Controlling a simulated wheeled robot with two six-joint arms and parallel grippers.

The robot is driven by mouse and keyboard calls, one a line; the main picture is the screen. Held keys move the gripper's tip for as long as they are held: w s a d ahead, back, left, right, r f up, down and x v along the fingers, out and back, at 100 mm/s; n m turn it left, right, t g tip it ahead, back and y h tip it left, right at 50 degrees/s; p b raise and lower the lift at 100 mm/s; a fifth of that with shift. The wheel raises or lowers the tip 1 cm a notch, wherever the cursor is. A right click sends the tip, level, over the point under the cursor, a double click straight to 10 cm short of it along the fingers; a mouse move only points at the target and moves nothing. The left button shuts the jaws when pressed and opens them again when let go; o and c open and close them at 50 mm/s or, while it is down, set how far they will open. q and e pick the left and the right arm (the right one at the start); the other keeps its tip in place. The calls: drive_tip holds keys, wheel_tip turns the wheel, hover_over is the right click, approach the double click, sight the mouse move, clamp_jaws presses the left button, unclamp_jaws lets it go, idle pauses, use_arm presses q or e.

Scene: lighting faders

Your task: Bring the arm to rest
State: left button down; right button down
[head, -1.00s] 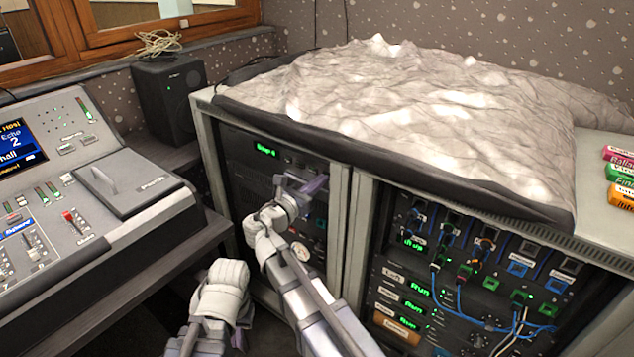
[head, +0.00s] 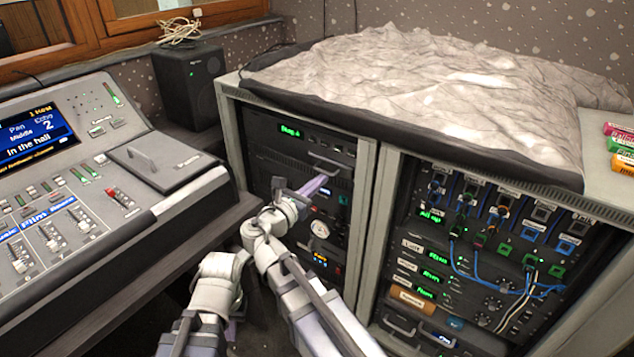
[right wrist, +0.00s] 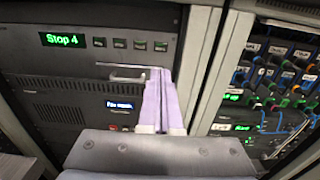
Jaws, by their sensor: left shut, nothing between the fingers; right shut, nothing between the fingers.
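My right gripper (head: 318,184) reaches toward the left bay of the equipment rack (head: 368,190), its pale purple fingers together and empty. In the right wrist view the shut fingers (right wrist: 160,92) stand in front of the dark panel, near a metal handle (right wrist: 122,78). I cannot tell whether they touch it. My left gripper (head: 233,328) is low at the bottom of the head view, shut and mostly hidden by its own arm. A green display (right wrist: 66,40) on the panel reads "Stop 4".
The mixing console (head: 120,190) with faders and a lit screen stands at the left. A black speaker (head: 192,85) is behind it. A crumpled grey cover (head: 420,90) lies on the rack. Cables hang from the right bay (head: 470,262). Coloured labelled blocks (head: 622,150) sit at the far right.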

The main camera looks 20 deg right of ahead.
idle(0.4)
drive_tip(key=s+a+r+m+g+y+p, duration=0.1)
drive_tip(key=s+a+m+g+y+p, duration=0.4)
drive_tip(key=s+m+p, duration=0.5)
drive_tip(key=s+a+m+g+y+p, duration=0.6)
drive_tip(key=s+a+m+y+p, duration=0.2)
drive_tip(key=p, duration=0.5)
drive_tip(key=s+a+m, duration=0.2)
drive_tip(key=m, duration=0.1)
drive_tip(key=shift+s+a+r+m+p, duration=0.3)
drive_tip(key=shift+s+r+p, duration=0.05)
drive_tip(key=shift+r, duration=0.05)
drive_tip(key=shift+w, duration=0.1)
idle(0.7)
